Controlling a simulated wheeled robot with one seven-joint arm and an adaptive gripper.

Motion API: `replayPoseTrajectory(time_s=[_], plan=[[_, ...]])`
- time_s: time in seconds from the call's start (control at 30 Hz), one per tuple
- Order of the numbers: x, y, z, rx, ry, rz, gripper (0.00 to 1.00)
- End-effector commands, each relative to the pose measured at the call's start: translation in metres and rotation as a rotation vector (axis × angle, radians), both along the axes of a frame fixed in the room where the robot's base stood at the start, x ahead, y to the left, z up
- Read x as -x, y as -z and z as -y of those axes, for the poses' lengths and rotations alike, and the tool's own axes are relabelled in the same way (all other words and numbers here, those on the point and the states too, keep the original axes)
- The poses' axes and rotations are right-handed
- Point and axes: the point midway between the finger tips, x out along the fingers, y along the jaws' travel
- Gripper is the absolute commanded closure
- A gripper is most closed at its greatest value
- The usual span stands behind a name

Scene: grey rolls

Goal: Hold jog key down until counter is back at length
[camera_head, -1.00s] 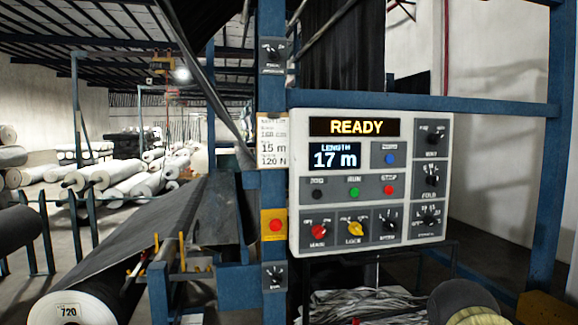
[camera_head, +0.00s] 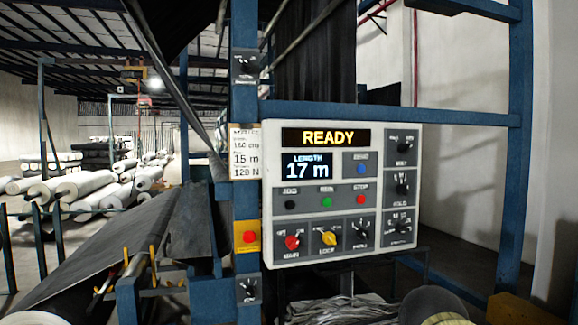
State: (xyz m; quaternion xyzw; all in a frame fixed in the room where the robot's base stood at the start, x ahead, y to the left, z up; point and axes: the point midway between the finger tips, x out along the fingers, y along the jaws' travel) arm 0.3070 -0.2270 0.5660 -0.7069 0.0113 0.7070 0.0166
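The control panel (camera_head: 343,268) is a white box with grey key plates, mounted on a blue frame. Its top display (camera_head: 333,137) reads READY. The length counter (camera_head: 307,166) reads 17 m. The jog key (camera_head: 290,205) is the small black button at the left of the middle row, beside a green run key (camera_head: 327,202) and a red stop key (camera_head: 361,199). A blue key (camera_head: 361,169) sits above them. A white card (camera_head: 245,152) left of the panel shows 15 m and 120 N. My gripper is not in view.
The lower row has a red main knob (camera_head: 292,242), a yellow lock knob (camera_head: 328,238) and a black knob (camera_head: 361,236). A red button on a yellow plate (camera_head: 248,237) is on the blue post. Dark fabric (camera_head: 110,250) runs at the left. White rolls (camera_head: 85,185) lie behind.

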Motion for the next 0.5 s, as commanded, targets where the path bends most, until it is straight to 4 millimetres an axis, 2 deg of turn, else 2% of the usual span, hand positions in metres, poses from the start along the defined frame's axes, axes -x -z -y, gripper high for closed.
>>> replayPoseTrajectory(time_s=[0.03, 0.17, 0.2, 0.5], plan=[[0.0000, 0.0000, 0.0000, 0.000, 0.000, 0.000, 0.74], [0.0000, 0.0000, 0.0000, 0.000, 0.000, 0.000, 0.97], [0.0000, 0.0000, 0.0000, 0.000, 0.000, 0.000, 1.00], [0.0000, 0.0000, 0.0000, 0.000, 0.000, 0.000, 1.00]])
